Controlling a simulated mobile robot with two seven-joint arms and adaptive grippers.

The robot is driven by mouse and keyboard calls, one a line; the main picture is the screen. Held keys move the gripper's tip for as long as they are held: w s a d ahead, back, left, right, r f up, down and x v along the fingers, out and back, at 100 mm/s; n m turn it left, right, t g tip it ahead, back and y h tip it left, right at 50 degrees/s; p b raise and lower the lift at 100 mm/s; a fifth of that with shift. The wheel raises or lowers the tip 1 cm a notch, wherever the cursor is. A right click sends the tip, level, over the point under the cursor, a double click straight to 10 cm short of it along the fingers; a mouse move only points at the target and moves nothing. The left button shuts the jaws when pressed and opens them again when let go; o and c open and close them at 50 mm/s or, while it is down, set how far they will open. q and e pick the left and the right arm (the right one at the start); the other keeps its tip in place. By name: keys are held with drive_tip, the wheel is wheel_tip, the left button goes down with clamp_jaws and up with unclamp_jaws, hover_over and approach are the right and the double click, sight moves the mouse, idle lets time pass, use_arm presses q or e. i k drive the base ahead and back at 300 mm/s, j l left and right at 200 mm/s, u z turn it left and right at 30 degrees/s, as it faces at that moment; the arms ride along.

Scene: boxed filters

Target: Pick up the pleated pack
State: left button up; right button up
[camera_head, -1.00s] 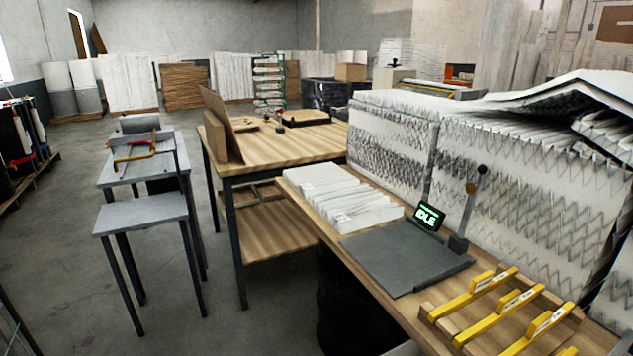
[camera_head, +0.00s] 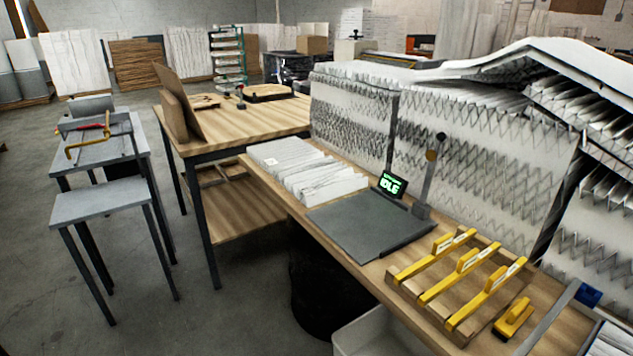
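A low white pleated pack (camera_head: 304,172) lies on the wooden bench, left of a flat dark grey plate (camera_head: 358,224). Larger white pleated blocks stand along the back of the bench: one at the left (camera_head: 352,124) and a wider one at the right (camera_head: 480,150). I cannot tell which of these the task names. Neither of my grippers is in view, and nothing touches the low pack.
A wooden rack with yellow-handled tools (camera_head: 462,280) is nearer. A white bin (camera_head: 385,335) sits below the bench edge. Grey stands (camera_head: 100,204) and a wooden table (camera_head: 235,122) are left.

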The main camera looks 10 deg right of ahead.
sight(322, 179)
drive_tip(key=i+j+z, duration=0.9)
drive_tip(key=j+z, duration=0.3)
drive_tip(key=j, duration=0.2)
drive_tip(key=j+z, duration=0.35)
drive_tip(key=j, duration=0.2)
